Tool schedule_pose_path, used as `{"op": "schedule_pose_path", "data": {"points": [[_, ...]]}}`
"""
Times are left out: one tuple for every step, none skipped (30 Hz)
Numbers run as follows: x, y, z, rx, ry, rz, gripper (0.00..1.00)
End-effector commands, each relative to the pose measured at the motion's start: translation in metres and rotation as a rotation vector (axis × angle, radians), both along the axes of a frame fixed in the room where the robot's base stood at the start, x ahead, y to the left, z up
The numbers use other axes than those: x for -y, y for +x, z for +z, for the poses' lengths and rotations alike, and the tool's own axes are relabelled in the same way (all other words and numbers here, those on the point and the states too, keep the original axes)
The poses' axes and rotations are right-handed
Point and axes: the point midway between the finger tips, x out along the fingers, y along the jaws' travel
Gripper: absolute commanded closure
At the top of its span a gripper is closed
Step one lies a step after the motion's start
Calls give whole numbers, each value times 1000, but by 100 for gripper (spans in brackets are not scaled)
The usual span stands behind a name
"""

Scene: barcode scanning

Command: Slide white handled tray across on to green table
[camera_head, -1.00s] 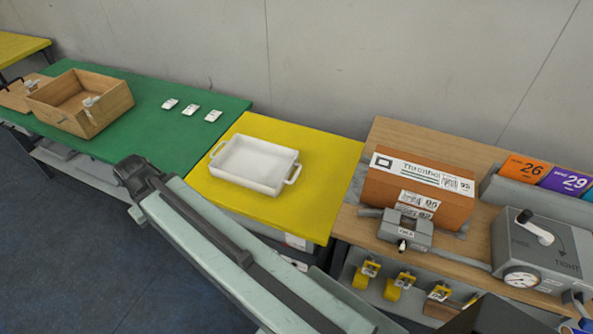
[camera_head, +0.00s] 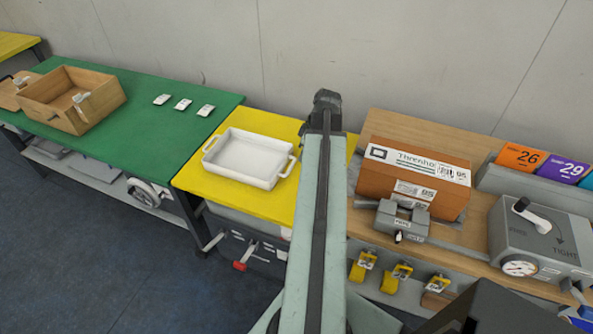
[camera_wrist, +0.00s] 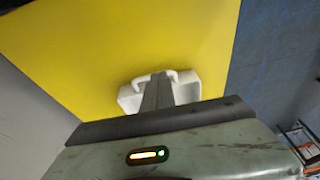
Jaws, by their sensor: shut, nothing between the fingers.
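The white tray (camera_head: 246,160) has a handle at its left end and one at its right end. It lies flat and empty on the yellow table (camera_head: 218,189). The green table (camera_head: 165,128) adjoins to the left. In the head view my arm rises just right of the tray's right handle, in front of the yellow table; I cannot make out the fingers there. In the wrist view my gripper (camera_wrist: 160,78) is shut and empty. It overlaps the white tray (camera_wrist: 188,88), whose handle shows at the fingertips; I cannot tell whether they touch. Part of the tray is hidden.
The green table holds a wooden box (camera_head: 72,98) and several small white cards (camera_head: 183,104). At right a wooden bench (camera_head: 395,125) carries a brown carton (camera_head: 415,185), a clamp (camera_head: 402,222) and a grey device (camera_head: 540,240). A wall stands behind the tables.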

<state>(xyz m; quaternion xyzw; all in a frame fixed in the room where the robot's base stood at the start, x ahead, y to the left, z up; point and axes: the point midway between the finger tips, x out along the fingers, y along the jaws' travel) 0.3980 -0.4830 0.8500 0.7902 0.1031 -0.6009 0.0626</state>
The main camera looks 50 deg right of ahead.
Motion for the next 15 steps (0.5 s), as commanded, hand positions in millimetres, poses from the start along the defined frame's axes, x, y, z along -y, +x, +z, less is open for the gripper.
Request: {"op": "schedule_pose_path", "data": {"points": [[14, -15, -1, 11, -7, 0, 100], [18, -20, -1, 15, -11, 4, 100], [23, -26, 0, 21, -16, 8, 100], [25, -28, 0, 23, -17, 11, 100], [26, -30, 0, 24, -18, 14, 100], [27, -31, 0, 26, -20, 15, 100], [27, -31, -1, 26, -20, 16, 100], [26, -30, -2, 26, -20, 16, 100], [26, -30, -4, 25, -20, 16, 100], [26, -29, -7, 25, -20, 16, 100], [26, -28, -12, 25, -20, 16, 100], [25, -27, -18, 25, -20, 16, 100], [25, -25, -24, 25, -20, 15, 100], [25, -24, -31, 25, -20, 15, 100], [24, -22, -40, 25, -20, 15, 100]]}}
